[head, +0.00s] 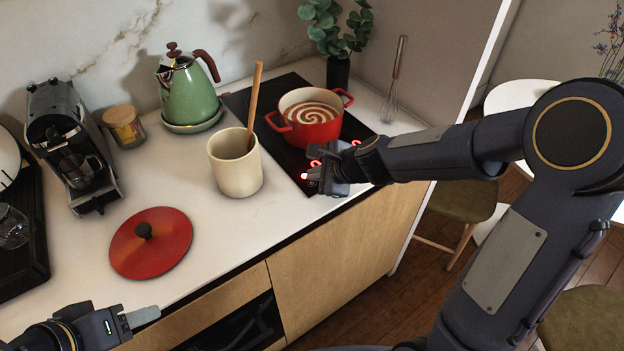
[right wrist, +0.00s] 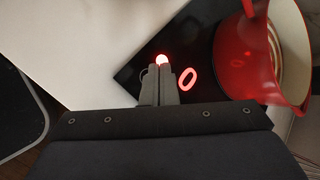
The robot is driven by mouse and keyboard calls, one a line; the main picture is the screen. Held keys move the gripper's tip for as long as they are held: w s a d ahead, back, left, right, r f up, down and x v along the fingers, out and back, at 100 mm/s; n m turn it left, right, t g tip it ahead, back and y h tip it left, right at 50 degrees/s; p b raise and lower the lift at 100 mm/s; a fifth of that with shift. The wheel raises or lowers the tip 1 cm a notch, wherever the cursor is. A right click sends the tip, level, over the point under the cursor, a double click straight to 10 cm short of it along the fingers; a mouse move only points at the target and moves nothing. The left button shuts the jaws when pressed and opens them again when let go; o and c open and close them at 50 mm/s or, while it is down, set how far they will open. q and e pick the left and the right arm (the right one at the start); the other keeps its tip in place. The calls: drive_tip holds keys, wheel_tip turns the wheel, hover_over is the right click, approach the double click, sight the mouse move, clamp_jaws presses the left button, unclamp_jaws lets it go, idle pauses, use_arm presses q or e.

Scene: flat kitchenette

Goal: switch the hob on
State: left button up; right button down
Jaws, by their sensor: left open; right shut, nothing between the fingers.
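The black hob (head: 296,162) is set in the white counter, with a red pot (head: 311,124) of swirled soup standing on it. Red lights glow at the hob's front edge. My right gripper (head: 308,176) is shut and empty, its fingertips at a glowing red spot there. In the right wrist view the shut fingertips (right wrist: 161,68) meet a bright red light (right wrist: 162,60), and a red ring-shaped mark (right wrist: 187,79) glows beside it. I cannot tell whether the tips touch the glass. My left gripper (head: 140,318) is open at the bottom left, away from the hob, before the counter front.
A cream crock (head: 235,172) with a wooden spoon stands left of the hob. A red lid (head: 150,244) lies on the counter. A green kettle (head: 187,93), a coffee machine (head: 70,140), a whisk (head: 394,80) and a plant (head: 338,35) stand further back.

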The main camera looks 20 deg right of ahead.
sight(316, 186)
drive_tip(key=shift+r, duration=0.2)
wheel_tip(316, 186, up, 6)
drive_tip(key=p, duration=0.6)
idle(0.4)
drive_tip(key=s+d+r+n+y, duration=0.1)
drive_tip(key=s+r+n, duration=0.7)
drive_tip(key=s, duration=0.2)
drive_tip(key=s+d+f+n+g+h, duration=0.1)
drive_tip(key=s+d+n, duration=0.1)
drive_tip(key=s+n, duration=0.3)
drive_tip(key=s+d+f+n+g+h, duration=0.1)
drive_tip(key=s+n, duration=0.5)
drive_tip(key=s, duration=0.6)
drive_tip(key=shift+d, duration=0.55)
